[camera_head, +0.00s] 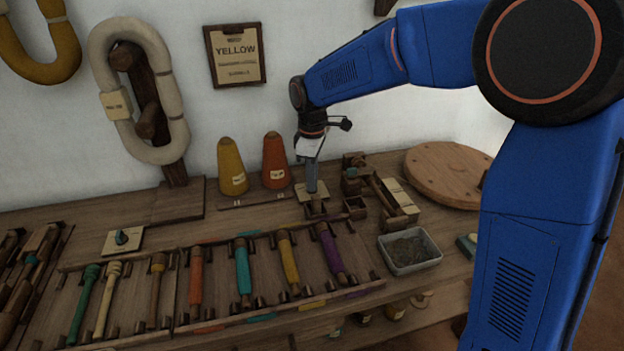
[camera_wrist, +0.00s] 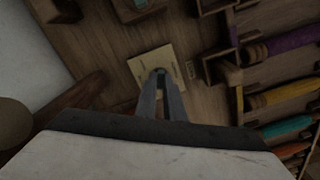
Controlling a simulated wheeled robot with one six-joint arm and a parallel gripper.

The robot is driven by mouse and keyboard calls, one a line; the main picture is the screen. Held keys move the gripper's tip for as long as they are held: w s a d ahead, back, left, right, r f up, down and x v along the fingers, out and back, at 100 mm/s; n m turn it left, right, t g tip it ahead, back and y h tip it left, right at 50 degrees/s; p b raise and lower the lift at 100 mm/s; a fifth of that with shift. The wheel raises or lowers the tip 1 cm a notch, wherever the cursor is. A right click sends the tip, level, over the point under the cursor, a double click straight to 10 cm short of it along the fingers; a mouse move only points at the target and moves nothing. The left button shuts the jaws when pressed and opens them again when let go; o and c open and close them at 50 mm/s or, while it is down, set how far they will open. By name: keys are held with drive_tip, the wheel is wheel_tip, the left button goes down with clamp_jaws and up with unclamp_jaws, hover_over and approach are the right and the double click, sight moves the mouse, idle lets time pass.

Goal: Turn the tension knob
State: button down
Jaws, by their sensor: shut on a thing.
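The tension knob (camera_wrist: 160,70) is a small teal-grey piece on a cream plate (camera_wrist: 147,60), seen between my fingertips in the wrist view. The same plate (camera_head: 302,195) lies on the bench in the head view, where my fingers hide the knob. My gripper (camera_head: 311,189) points straight down onto the plate, and its fingers (camera_wrist: 160,80) are shut on the knob. Most of the knob is hidden, so I cannot tell its angle. Any marking on the plate is too small to read.
A yellow cone (camera_head: 231,168) and an orange cone (camera_head: 275,162) stand just left of my gripper. Small wooden blocks (camera_head: 353,180) stand close on the right, with a grey tray (camera_head: 410,252) beyond. Coloured bobbins lie in front.

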drive_tip(key=c, duration=1.9)
unclamp_jaws()
drive_tip(key=shift+o, duration=0.2)
wheel_tip(320, 180, up, 17)
drive_tip(key=shift+r, duration=0.2)
